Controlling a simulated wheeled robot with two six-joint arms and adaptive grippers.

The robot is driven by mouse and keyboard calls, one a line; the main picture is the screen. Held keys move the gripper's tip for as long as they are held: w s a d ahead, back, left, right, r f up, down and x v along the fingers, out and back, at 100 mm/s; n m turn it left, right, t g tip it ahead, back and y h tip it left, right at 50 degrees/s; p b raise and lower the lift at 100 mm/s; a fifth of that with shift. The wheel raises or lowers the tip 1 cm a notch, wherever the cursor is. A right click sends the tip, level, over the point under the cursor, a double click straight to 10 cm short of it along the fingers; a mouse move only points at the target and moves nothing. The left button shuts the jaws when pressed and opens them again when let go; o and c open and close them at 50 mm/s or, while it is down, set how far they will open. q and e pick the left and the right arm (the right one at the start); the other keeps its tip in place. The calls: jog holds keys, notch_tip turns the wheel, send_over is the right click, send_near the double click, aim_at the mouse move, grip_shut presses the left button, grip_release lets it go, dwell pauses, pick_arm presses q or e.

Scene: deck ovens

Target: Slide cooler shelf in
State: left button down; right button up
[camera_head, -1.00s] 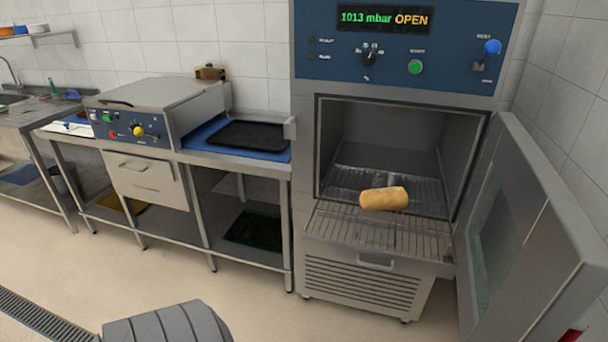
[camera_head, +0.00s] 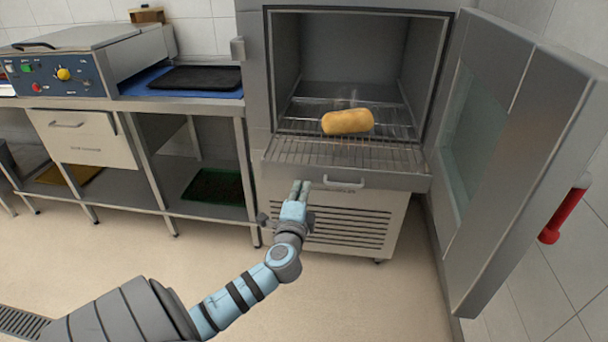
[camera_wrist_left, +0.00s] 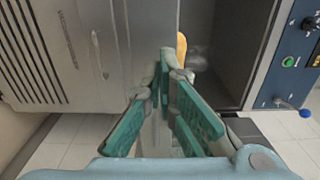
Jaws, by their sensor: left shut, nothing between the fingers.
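The cooler shelf (camera_head: 380,157), a wire rack, sticks out of the open cooler chamber (camera_head: 350,60). A golden loaf (camera_head: 347,121) lies on it, with faint steam above. A bar handle (camera_head: 343,184) sits at the shelf's front edge. My left gripper (camera_head: 301,187) is shut and empty, just left of the handle and in front of the cooler's lower front; I cannot tell whether it touches. In the left wrist view the closed fingers (camera_wrist_left: 166,60) point at the cooler, and part of the loaf (camera_wrist_left: 181,47) shows beyond them. My right gripper is not in view.
The cooler door (camera_head: 490,150) stands wide open on the right, with a red handle (camera_head: 564,212) on its outside. A bench with a dark tray (camera_head: 195,77) and a press-like machine (camera_head: 85,62) stands at the left. The floor in front is clear.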

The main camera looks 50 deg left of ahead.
aim_at(305, 172)
pick_arm(q)
jog(key=b+x, duration=0.1)
jog(key=x, duration=0.4)
jog(key=shift+f, duration=0.1)
